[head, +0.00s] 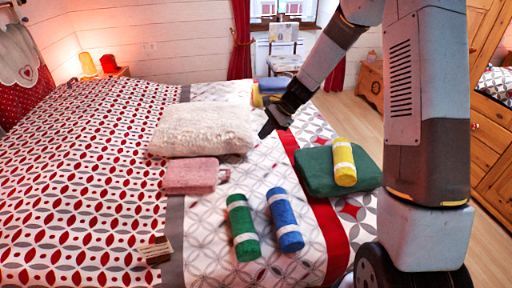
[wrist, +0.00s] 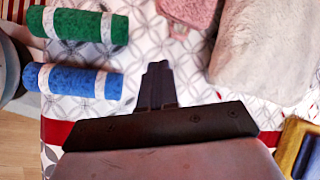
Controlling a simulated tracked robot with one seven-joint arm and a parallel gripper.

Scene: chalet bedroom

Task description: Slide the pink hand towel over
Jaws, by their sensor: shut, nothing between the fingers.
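The pink hand towel (head: 191,176) lies folded on the bed, just in front of the cream fluffy pillow. In the wrist view the pink towel (wrist: 190,12) is partly cut off at the top edge, with a small tag or loop at its near edge. My gripper (head: 270,131) is shut and empty above the bed, to the right of the pillow and apart from the towel. In the wrist view the closed fingers (wrist: 157,80) point toward the towel, with patterned bedcover between.
A cream pillow (head: 203,130) lies behind the towel. A green roll (head: 243,228) and a blue roll (head: 285,220) lie to its front right. A yellow roll (head: 344,162) rests on a green folded towel (head: 315,172). A small card (head: 156,251) lies near the front.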

